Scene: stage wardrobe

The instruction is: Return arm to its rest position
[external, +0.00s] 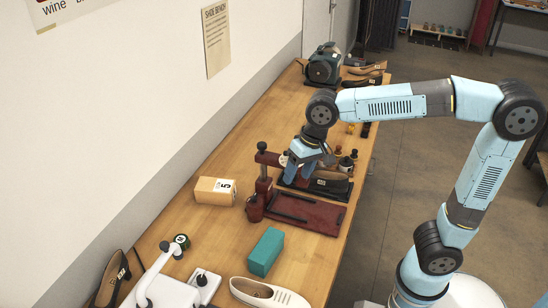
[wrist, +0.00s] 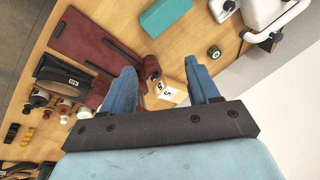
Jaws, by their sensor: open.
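My arm arches in from the right in the external view, and my gripper (external: 303,172) points down over the workbench beside a dark red shoe-stretching stand (external: 310,212). In the wrist view the two blue fingers of my gripper (wrist: 164,80) are spread apart with nothing held between them. A wooden block marked 5 (external: 214,191) lies left of the stand. It shows beyond the gap between the fingers in the wrist view (wrist: 172,92). Part of the stand is hidden behind the gripper in the external view.
A dark shoe (external: 330,183) sits just right of my gripper, with small bottles close behind. A teal block (external: 265,251), a cream shoe (external: 268,294) and a white machine (external: 165,290) occupy the near end. Open floor lies right of the bench.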

